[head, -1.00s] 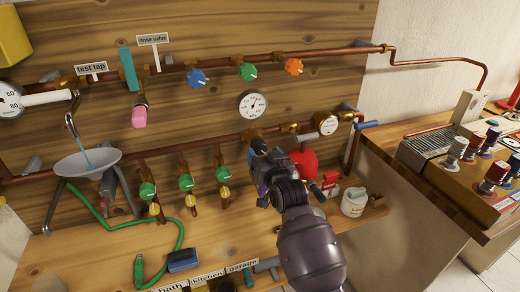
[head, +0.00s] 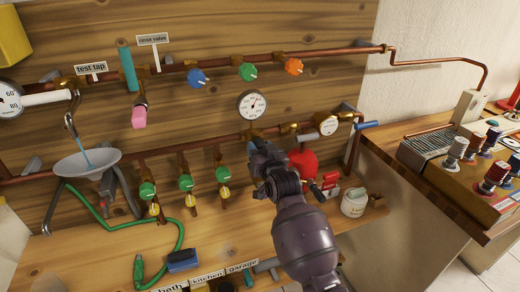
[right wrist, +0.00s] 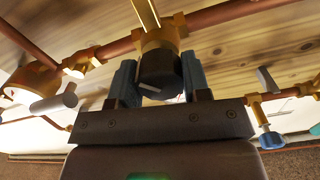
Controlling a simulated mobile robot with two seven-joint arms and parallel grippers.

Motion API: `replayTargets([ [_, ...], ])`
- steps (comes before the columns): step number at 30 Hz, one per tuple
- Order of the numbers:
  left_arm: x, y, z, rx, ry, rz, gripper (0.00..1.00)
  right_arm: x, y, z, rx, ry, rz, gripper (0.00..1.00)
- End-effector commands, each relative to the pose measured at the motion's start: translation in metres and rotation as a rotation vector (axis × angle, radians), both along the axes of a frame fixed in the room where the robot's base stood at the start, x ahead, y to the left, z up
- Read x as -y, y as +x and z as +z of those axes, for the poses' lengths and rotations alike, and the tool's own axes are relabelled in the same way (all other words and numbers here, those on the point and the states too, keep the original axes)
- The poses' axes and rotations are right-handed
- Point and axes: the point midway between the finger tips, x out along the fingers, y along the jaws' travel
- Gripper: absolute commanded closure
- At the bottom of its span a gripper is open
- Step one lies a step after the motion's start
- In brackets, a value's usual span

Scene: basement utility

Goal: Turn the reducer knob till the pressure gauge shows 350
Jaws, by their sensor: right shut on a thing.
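The reducer knob (right wrist: 158,72) is a black cylinder with a white pointer line, under a brass fitting (right wrist: 160,38) in the right wrist view. My right gripper (right wrist: 158,82) has its two blue-grey fingers on either side of the knob and is shut on it. In the head view my right gripper (head: 262,158) is at the lower copper pipe and hides the knob. The pressure gauge (head: 252,106) is a round white dial just above it. Its needle points to the upper right, but its numbers are too small to read. My left gripper is not in view.
Blue, green and orange knobs line the upper pipe (head: 220,68).

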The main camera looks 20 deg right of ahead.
Motion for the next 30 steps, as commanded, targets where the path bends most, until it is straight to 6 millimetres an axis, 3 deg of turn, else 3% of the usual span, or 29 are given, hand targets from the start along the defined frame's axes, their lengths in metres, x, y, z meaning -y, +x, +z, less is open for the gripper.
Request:
replayTargets([
  [9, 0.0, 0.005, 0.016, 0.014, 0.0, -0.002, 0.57, 0.0, 0.0, 0.002, 0.002, -0.095, 0.0, 0.8],
  [17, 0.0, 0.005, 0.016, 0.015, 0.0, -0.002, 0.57, 0.0, 0.0, 0.0, 0.004, -0.104, 0.0, 0.8],
  [18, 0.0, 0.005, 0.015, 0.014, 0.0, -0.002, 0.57, 0.0, 0.0, 0.0, 0.004, -0.103, 0.0, 0.52],
  [22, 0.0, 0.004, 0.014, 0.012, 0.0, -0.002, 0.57, 0.0, 0.0, 0.0, 0.004, -0.103, 0.0, 0.32],
  [30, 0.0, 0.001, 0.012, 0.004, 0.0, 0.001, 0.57, 0.0, 0.0, 0.0, 0.003, -0.102, 0.0, 0.31],
])
